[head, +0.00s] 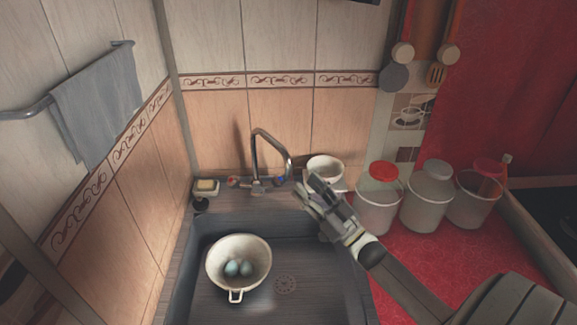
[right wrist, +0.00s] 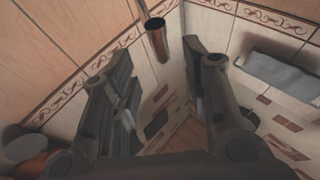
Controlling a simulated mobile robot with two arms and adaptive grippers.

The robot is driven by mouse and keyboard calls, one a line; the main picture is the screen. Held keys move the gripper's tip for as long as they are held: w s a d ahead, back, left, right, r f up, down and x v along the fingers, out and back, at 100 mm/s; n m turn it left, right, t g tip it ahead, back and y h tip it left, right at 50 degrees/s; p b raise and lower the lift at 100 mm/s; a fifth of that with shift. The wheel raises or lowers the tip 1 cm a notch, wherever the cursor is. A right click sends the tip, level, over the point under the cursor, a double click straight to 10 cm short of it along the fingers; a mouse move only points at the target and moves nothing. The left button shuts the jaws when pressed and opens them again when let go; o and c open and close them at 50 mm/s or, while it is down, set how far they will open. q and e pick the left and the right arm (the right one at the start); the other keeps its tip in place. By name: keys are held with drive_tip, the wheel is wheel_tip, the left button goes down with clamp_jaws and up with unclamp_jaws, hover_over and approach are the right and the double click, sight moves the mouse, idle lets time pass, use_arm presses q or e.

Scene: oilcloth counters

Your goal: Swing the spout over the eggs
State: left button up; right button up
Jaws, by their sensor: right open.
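The faucet's metal spout (head: 268,139) arches up at the back of the sink, its end hanging to the right of the faucet base (head: 258,185). Bluish eggs (head: 232,268) lie in a white colander (head: 216,262) in the left part of the sink, in front of and left of the spout's end. My right gripper (head: 306,190) is open and empty, just right of the spout's end. In the right wrist view, the spout's end (right wrist: 157,40) shows between the open fingers (right wrist: 155,66), seemingly beyond their tips; contact cannot be told. My left gripper is out of view.
A white bowl (head: 325,166) stands behind my right gripper. Several jars, one with a red lid (head: 384,172), stand on the red counter (head: 408,262) at right. A soap dish (head: 206,187) sits left of the faucet. The dark sink (head: 285,306) has bare floor right of the colander.

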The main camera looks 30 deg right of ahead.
sight(292, 171)
drive_tip(key=p+x, duration=0.1)
drive_tip(key=x, duration=0.5)
drive_tip(key=shift+w+p, duration=0.1)
drive_tip(key=shift+p, duration=0.25)
drive_tip(key=shift+w+a+r, duration=0.15)
drive_tip(key=shift+w+r, duration=0.05)
drive_tip(key=shift+w, duration=0.5)
clamp_jaws()
